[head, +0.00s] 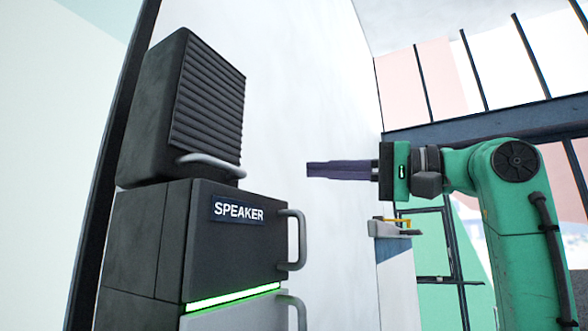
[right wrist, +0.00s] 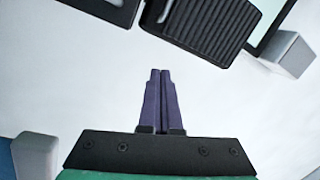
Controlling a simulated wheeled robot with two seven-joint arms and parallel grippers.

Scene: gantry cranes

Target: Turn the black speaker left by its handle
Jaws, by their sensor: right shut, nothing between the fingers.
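The black speaker (head: 190,105) with a ribbed front sits on top of a dark cabinet labelled SPEAKER. It is turned slightly so its ribbed face points to the right. Its grey bar handle (head: 210,162) is low on the front. In the right wrist view the speaker (right wrist: 208,28) is at the top, with part of the handle (right wrist: 165,12) at the picture's edge. My right gripper (head: 308,169) is shut and empty, to the right of the handle and apart from it. Its purple fingers (right wrist: 160,72) point toward the speaker side. My left gripper does not show.
The dark cabinet (head: 150,240) has a grey handle (head: 297,240) jutting right and a green light strip (head: 235,297) below. A grey drawer with another handle is underneath. A pale wall stands behind. A small grey fixture with a yellow part (head: 395,226) is below my right gripper.

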